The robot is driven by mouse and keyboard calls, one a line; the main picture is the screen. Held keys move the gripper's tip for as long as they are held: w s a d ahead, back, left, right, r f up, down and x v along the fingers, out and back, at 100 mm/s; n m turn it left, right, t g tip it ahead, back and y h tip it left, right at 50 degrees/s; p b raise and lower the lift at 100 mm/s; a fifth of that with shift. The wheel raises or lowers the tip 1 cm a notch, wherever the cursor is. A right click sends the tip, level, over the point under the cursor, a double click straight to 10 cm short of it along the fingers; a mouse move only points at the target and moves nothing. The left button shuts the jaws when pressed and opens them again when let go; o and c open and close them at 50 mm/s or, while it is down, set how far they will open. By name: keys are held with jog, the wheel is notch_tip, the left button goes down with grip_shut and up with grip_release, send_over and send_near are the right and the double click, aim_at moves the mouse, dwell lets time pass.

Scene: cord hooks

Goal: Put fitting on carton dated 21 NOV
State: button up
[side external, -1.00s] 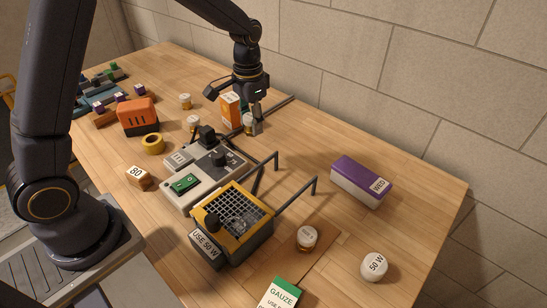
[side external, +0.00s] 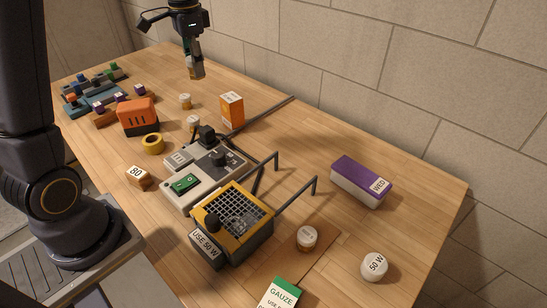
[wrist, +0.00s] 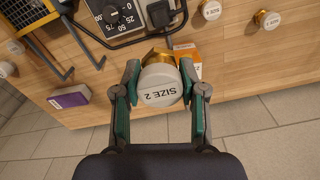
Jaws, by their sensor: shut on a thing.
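My gripper (wrist: 160,92) is shut on a brass fitting with a white top reading "SIZE 2" (wrist: 158,90), seen close up in the wrist view. In the side view my gripper (side external: 195,64) holds this fitting (side external: 197,73) above the far part of the table. An orange carton with a white top (side external: 232,111) stands on the table, lower and to the right of the gripper. It shows partly behind the held fitting in the wrist view (wrist: 190,62). Its printing is too small to read, and I see no legible 21 NOV date.
Similar white-topped fittings stand at the back (side external: 185,101), nearer (side external: 193,123) and in front (side external: 307,238). A purple-topped box (side external: 361,181) sits at right.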

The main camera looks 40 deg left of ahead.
jog(key=w+a+f, duration=0.2)
jog(key=w+f, duration=0.1)
jog(key=w, duration=0.4)
send_over(231, 97)
jog(key=f, duration=0.5)
jog(key=shift+s+f, duration=0.25)
jog(key=shift+f, duration=0.15)
jog(key=shift+w+f, duration=0.2)
jog(key=shift+f, duration=1.6)
jog(key=shift+f, duration=0.15)
jog(key=o, duration=1.2)
